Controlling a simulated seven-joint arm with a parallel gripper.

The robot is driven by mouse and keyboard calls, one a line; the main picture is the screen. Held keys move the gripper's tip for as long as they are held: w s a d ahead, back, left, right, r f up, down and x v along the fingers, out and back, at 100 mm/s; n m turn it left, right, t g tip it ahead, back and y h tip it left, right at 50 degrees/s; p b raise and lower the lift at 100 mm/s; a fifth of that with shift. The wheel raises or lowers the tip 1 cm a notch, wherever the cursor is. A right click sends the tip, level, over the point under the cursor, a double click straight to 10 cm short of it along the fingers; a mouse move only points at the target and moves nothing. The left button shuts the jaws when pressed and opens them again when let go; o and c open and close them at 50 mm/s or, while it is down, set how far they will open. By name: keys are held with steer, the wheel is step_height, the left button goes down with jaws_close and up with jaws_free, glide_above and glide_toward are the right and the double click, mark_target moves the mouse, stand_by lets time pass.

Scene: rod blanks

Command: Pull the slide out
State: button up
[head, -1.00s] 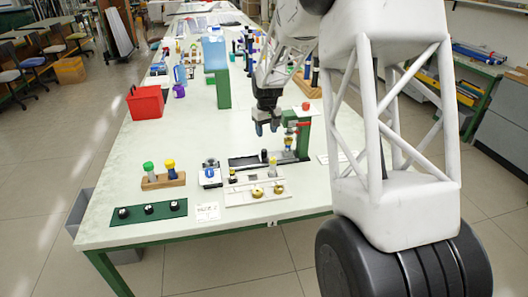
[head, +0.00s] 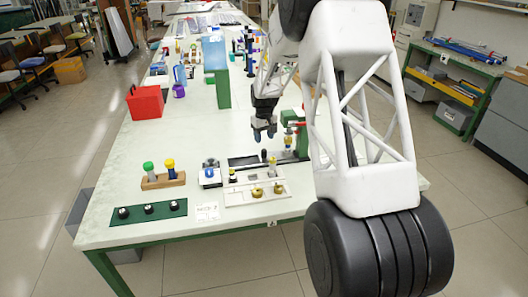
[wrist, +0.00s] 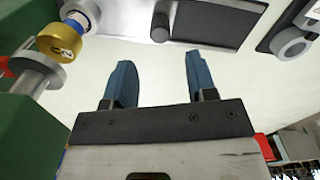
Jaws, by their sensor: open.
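The slide is a dark flat plate (head: 243,161) on the table, at the foot of the green press stand (head: 302,140). A short dark upright knob (head: 264,155) stands on it. In the wrist view the dark plate (wrist: 215,18) is at the top, with the round knob (wrist: 160,32) beyond the gap between my fingers. My gripper (head: 264,134) points down above the knob, apart from it. Its two blue fingers (wrist: 158,78) are spread and empty in the wrist view. My arm covers part of the table to the right of the stand.
A pale tray with brass pieces (head: 257,192) lies in front of the slide. A small device (head: 210,174) stands to its left. The press's gold-banded part (wrist: 60,42) is close on the left in the wrist view. A wooden block with bottles (head: 163,180) stands farther left.

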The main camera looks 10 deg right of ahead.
mark_target(264, 150)
steer(key=shift+f, duration=3.85)
jaws_close()
